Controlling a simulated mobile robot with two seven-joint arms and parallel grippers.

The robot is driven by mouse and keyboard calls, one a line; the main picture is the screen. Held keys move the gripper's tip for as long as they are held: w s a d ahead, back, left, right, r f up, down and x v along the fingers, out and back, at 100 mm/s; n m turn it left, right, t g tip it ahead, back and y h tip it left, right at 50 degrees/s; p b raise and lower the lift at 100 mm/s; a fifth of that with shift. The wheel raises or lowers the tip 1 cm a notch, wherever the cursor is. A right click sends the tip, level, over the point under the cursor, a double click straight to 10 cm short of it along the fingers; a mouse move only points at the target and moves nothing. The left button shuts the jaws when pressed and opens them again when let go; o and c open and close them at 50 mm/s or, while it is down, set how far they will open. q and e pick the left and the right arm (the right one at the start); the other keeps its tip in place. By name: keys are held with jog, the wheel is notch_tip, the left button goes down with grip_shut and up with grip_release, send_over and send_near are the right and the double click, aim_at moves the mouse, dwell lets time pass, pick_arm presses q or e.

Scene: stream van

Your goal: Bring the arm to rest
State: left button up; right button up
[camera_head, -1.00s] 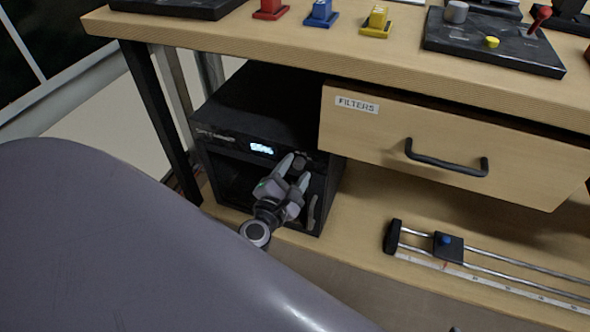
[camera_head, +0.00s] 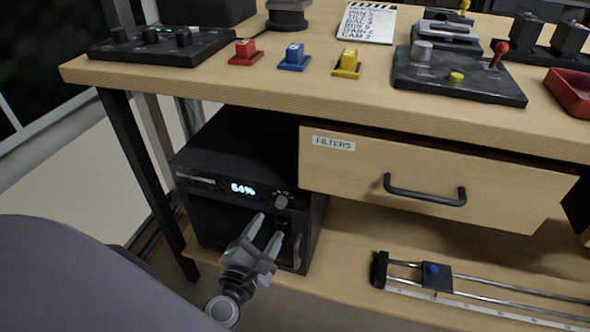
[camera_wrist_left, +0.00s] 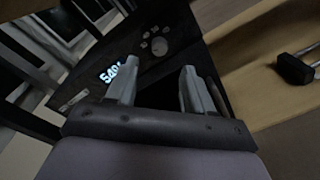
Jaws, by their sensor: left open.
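My left gripper (camera_head: 266,232) is open and empty in front of a black box (camera_head: 210,165) with a lit display. The box stands on the lower shelf under the bench. In the head view the fingers reach up over the lower right of its front, beside a dark handle; I cannot tell whether they touch it. The left wrist view shows both fingers (camera_wrist_left: 155,88) apart, with the box's display (camera_wrist_left: 110,74) and knob (camera_wrist_left: 159,46) beyond them. The display seems to read 54%. My right gripper is not in view.
A drawer labelled FILTERS (camera_head: 375,175) with a black handle (camera_head: 425,197) sits above and right of the box. A slider rail (camera_head: 480,285) lies on the shelf at right. The bench top (camera_head: 200,75) carries control panels and red, blue and yellow blocks.

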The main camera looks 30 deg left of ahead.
pick_arm(q)
jog(key=s+d+m+g+h, duration=0.35)
jog(key=d+m, duration=0.35)
jog(key=m, duration=1)
jog(key=s+d+m+g+h, duration=0.2)
jog(key=s+d+m+h, duration=0.4)
jog(key=m, duration=1.1)
jog(key=s+a+r+n+g+y+p, duration=0.1)
jog(key=a+r+p, duration=0.4)
jog(key=r+p, duration=0.9)
jog(key=s+n+y+p, duration=0.1)
jog(key=y+p, duration=0.1)
jog(key=p, duration=1)
jog(key=shift+r+y, duration=0.3)
jog(key=shift+y, duration=0.05)
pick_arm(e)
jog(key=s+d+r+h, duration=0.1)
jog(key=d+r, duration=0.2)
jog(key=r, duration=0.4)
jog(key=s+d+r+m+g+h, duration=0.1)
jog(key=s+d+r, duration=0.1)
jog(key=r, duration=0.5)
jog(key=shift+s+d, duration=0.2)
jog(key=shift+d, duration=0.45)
